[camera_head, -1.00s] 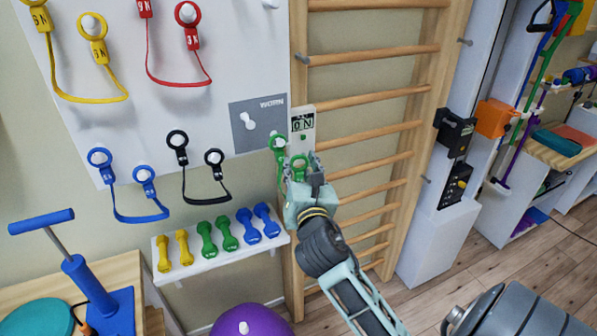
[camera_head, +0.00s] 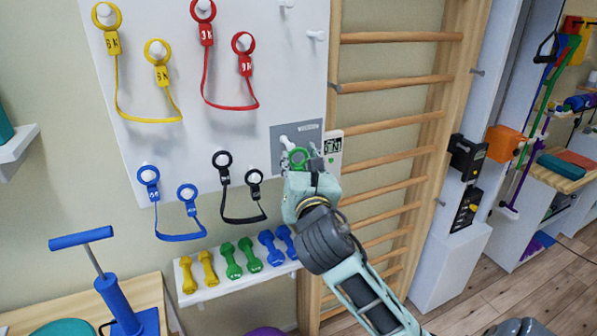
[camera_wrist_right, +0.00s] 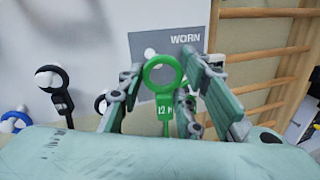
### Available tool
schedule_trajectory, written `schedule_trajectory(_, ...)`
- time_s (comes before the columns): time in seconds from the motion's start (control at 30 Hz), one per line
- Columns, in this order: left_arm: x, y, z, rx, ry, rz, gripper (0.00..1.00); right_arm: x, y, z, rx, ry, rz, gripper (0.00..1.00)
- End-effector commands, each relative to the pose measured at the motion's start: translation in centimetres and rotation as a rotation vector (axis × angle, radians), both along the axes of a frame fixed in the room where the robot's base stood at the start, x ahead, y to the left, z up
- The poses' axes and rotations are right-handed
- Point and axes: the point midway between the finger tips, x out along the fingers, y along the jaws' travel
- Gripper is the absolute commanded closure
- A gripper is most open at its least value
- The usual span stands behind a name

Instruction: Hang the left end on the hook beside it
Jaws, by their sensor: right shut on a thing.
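My right gripper (camera_head: 308,165) is shut on the green band's end, a green ring (camera_head: 298,157) with a tag. In the right wrist view the ring (camera_wrist_right: 146,72) stands upright between the fingers, its tag (camera_wrist_right: 165,112) below. The ring is in front of the grey "WORN" panel (camera_head: 312,131). A white hook (camera_head: 286,142) on that panel shows just up and left of the ring; I cannot tell whether they touch. The band's other end is hidden behind my gripper. My left gripper is not in view.
A small display box (camera_head: 333,148) is right of the panel, by the wooden wall bars (camera_head: 400,81). Black (camera_head: 240,219), blue (camera_head: 180,237) and red (camera_head: 228,107) bands hang on the white board. Dumbbells sit on a shelf (camera_head: 235,285) below. An empty peg (camera_head: 316,35) is above.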

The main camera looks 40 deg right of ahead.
Motion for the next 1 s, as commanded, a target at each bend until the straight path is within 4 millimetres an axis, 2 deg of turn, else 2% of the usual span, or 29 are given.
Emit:
schedule_trajectory(0.3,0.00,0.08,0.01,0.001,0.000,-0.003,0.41,-0.01,-0.06,0.07,-0.002,0.001,0.006,1.00)
schedule_trajectory(0.67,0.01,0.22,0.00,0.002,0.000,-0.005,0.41,-0.01,-0.09,0.02,-0.005,0.008,0.216,1.00)
schedule_trajectory(1.0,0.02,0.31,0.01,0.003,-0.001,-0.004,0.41,0.00,0.01,0.07,0.002,0.006,0.232,1.00)
